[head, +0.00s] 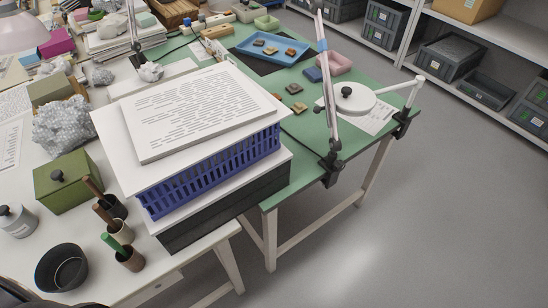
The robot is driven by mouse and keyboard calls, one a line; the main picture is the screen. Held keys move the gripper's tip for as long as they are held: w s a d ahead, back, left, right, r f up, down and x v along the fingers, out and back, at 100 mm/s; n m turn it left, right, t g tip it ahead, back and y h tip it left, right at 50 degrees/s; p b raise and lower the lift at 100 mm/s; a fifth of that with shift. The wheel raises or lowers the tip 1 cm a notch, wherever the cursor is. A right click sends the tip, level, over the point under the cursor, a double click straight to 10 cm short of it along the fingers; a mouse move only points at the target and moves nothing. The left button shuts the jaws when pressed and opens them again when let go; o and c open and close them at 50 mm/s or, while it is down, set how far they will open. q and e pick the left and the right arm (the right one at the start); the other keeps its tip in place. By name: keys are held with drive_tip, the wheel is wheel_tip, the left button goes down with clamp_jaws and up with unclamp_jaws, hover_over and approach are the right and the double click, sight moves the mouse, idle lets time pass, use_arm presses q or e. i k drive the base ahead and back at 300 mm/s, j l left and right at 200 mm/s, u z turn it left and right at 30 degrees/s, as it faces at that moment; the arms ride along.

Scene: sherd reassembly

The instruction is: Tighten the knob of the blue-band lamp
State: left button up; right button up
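The blue-band lamp (331,110) stands at the near right edge of the green-topped table. The lamp's head is out of view. Neither of my grippers is in view.
A second white lamp (416,92) is clamped at the table's right corner, its round head (355,99) close beside the blue-band lamp. A blue crate (215,170) under papers stands to the left. Floor (420,220) in front and right is clear.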

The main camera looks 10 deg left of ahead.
sight(339, 166)
drive_tip(key=i+l+u, duration=0.15)
drive_tip(key=u, duration=0.3)
drive_tip(key=l+u, duration=0.3)
drive_tip(key=u, duration=0.15)
drive_tip(key=i+l+u, duration=0.15)
drive_tip(key=l+u, duration=0.15)
drive_tip(key=u, duration=0.15)
drive_tip(key=l+u, duration=0.3)
drive_tip(key=u, duration=0.15)
drive_tip(key=l+u, duration=0.25)
drive_tip(key=u, duration=0.2)
